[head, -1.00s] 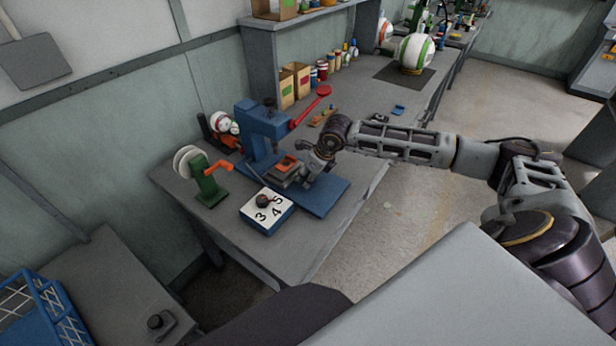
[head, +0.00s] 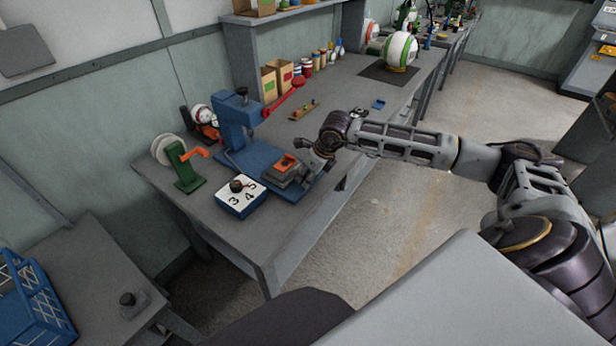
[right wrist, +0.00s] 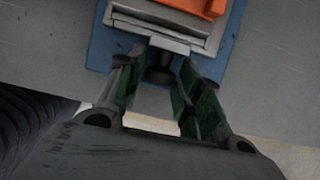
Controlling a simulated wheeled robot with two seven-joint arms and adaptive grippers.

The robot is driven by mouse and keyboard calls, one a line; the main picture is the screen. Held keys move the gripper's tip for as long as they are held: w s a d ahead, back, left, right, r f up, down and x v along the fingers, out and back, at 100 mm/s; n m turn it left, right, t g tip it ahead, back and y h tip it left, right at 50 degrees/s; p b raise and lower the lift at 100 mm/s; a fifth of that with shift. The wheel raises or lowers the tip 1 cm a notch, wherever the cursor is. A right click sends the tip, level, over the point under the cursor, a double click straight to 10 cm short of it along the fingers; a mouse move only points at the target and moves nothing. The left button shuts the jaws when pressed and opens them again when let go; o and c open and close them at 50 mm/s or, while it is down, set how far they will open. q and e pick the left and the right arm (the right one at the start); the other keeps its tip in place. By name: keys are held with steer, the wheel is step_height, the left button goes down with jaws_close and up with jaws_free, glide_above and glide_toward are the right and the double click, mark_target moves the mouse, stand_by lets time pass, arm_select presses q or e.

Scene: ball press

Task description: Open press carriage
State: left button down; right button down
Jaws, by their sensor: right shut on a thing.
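The blue press (head: 240,130) stands on the grey workbench, with a red lever (head: 284,97) on its far side. Its grey carriage (head: 284,176) with an orange insert (head: 287,161) sits toward the front of the blue base, out from under the press head. My right gripper (head: 310,172) is at the carriage's right end. In the right wrist view, its green-padded fingers (right wrist: 160,88) are shut around the dark knob (right wrist: 159,75) on the carriage's near edge. The orange insert also shows there (right wrist: 200,7). My left gripper is not in view.
A white-topped blue box (head: 240,196) with numbers and a dial stands in front of the press. A green reel stand (head: 184,165) is to its left. Cardboard boxes (head: 284,79) and a striped ball (head: 400,49) stand farther back. The bench edge lies close to my gripper.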

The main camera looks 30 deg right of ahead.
steer(key=shift+s+r, duration=0.1)
steer(key=c, duration=1.3)
jaws_free()
steer(key=shift+o, duration=0.9)
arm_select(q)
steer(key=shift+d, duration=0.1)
arm_select(e)
steer(key=v, duration=1.2)
